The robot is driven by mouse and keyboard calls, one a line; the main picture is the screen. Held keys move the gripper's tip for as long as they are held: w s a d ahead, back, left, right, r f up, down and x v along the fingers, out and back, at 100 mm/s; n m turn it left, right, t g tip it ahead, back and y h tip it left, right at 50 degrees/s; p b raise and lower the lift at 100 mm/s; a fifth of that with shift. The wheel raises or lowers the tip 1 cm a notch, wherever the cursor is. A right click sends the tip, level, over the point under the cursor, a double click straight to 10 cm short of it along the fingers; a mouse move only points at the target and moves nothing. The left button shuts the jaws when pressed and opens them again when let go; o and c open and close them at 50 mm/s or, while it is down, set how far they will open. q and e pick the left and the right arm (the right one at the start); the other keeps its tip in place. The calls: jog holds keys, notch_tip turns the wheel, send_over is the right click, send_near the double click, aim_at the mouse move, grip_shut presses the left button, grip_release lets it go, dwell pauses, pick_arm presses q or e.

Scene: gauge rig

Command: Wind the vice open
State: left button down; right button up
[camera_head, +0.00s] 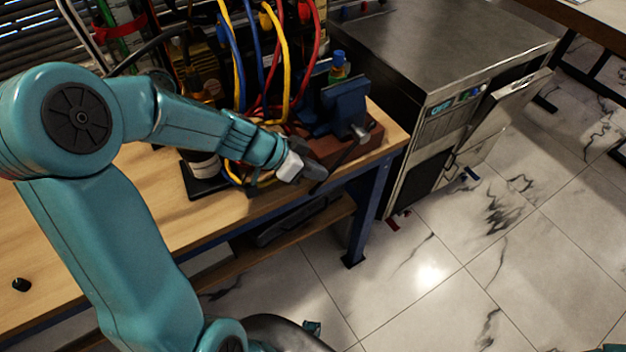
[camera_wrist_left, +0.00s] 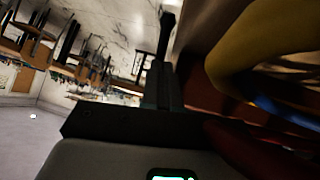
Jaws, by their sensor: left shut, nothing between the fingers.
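The blue vice (camera_head: 345,108) sits on a reddish-brown block at the right end of the wooden bench. Its grey screw end (camera_head: 359,132) faces the bench's front edge, with a dark bar slanting down and left from it. My left gripper (camera_head: 318,173) is beside the lower part of this bar, shut and empty. Whether it touches the bar cannot be told. In the left wrist view, dark finger parts (camera_wrist_left: 165,92) show in the middle, and a dark bar with a knobbed end (camera_wrist_left: 166,34) rises beyond them. My right gripper is not in view.
Several red, blue and yellow cables (camera_head: 285,65) hang behind and left of the vice; a yellow one (camera_wrist_left: 250,50) is close in the wrist view. A steel cabinet (camera_head: 440,45) stands right of the bench (camera_head: 215,218).

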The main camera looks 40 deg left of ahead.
pick_arm(q)
jog(key=shift+f+b, duration=0.2)
jog(key=shift+b, duration=0.5)
jog(key=v, duration=0.7)
jog(key=shift+s+a+p, duration=0.1)
jog(key=shift+s+p, duration=0.05)
jog(key=shift+p, duration=0.15)
jog(key=shift+s+r, duration=0.1)
jog(key=shift+t, duration=0.3)
